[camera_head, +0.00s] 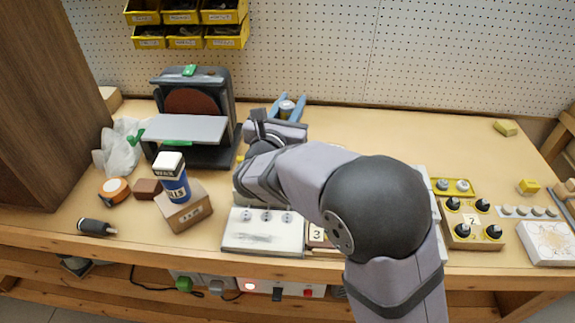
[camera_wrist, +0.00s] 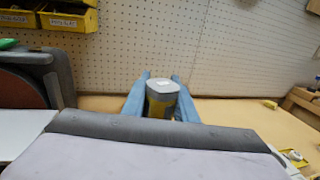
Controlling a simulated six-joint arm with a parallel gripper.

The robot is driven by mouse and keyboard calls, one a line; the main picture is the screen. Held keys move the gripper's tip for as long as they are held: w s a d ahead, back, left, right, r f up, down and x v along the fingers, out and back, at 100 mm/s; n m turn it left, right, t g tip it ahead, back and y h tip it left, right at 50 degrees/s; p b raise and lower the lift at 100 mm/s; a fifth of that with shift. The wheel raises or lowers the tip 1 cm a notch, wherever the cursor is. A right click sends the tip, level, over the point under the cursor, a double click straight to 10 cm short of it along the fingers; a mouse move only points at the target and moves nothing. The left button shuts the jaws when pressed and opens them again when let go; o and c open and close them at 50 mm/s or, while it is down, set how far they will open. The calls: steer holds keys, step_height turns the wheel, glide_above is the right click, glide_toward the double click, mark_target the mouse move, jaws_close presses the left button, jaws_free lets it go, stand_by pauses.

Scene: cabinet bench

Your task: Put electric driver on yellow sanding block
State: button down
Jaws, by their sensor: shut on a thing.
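My gripper (camera_head: 287,110) has blue fingers and is raised over the back of the bench, right of the disc sander. It is shut on a grey and yellow canister-like thing (camera_wrist: 161,98) with a pale flat end; I cannot tell whether this is the electric driver. A dark, handle-like thing (camera_head: 96,227) with a paler end lies at the bench's front left. One small yellow block (camera_head: 505,128) lies at the back right, and another (camera_head: 529,187) sits nearer on the right. Either may be the yellow sanding block. My gripper is well left of both.
The disc sander (camera_head: 190,105) stands left of my gripper. Knob panels (camera_head: 472,222) and a white box (camera_head: 547,243) line the front right. The back right bench top (camera_head: 420,135) is largely clear.

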step_height(320, 180, down, 10)
steer(key=shift+r, duration=0.15)
stand_by(0.6)
steer(key=c, duration=1.4)
jaws_free()
steer(key=shift+f, duration=0.2)
steer(key=shift+c, duration=0.2)
steer(key=s+a+b, duration=0.1)
steer(key=s+a, duration=0.1)
steer(key=s, duration=0.9)
steer(key=shift+s+a+r, duration=0.15)
steer(key=shift+s+a, duration=0.05)
steer(key=shift+s, duration=0.2)
